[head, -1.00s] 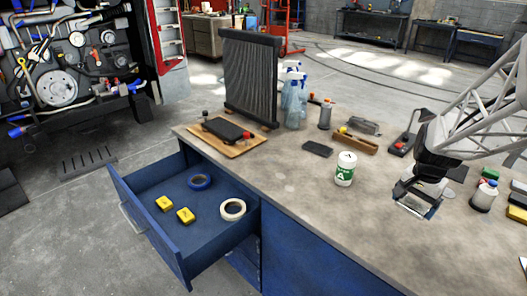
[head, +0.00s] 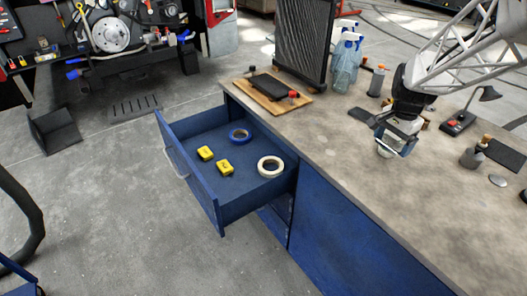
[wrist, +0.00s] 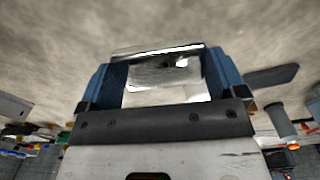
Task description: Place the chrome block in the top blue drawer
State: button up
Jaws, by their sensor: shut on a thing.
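The chrome block (wrist: 162,72) is a shiny, mirror-like piece between the blue fingers of my gripper (wrist: 163,82) in the wrist view. My gripper (head: 396,138) is shut on it and holds it above the bench, to the right of the open drawer in the head view. The top blue drawer (head: 197,187) is pulled out at the left end of the bench.
A wooden board (head: 273,96) with a dark part and the tall radiator (head: 302,40) stand at the bench's back left. Spray bottles (head: 347,62) stand beside the radiator. The bench's front middle is clear.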

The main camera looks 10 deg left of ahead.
jog(key=w+a, duration=0.5)
jog(key=a, duration=0.6)
jog(key=n, duration=0.1)
send_over(240, 189)
notch_tip(240, 189, down, 24)
jog(key=shift+f, duration=0.5)
jog(key=shift+f, duration=0.1)
jog(key=shift+f, duration=3)
jog(key=shift+f, duration=1.9)
